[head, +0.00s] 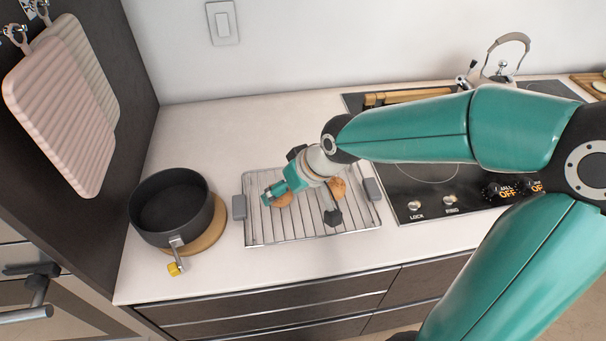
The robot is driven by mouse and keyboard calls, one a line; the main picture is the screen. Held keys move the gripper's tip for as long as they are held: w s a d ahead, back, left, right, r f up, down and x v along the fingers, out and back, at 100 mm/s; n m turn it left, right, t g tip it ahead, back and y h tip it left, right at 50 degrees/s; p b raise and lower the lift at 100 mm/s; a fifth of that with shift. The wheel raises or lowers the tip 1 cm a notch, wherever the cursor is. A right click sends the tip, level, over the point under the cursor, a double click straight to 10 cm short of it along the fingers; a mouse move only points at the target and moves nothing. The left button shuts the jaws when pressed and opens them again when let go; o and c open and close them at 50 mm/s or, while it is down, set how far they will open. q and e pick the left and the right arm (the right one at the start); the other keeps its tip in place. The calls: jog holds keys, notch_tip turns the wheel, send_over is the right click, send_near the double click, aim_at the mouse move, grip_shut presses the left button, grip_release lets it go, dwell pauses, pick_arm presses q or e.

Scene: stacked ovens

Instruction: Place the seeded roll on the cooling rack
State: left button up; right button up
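The cooling rack (300,232) is a wire grid with grey end grips, lying on the pale counter. Brown bread shows on both sides of my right gripper: one patch at the left (284,200) and one at the right (338,188). Both appear to rest on the rack. The gripper hides much of them, and I cannot tell which is the seeded roll. My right gripper (302,205) is low over the rack, its fingers spread apart with rack wires visible between them. My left gripper is not in view.
A dark pan (172,205) stands on a round wooden board (212,236) left of the rack. A black cooktop (425,195) lies to the right, with a kettle (502,65) behind. Ribbed boards (65,105) hang at the left. The counter behind the rack is clear.

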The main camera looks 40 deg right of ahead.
jog(key=v, duration=1)
jog(key=shift+r, duration=0.15)
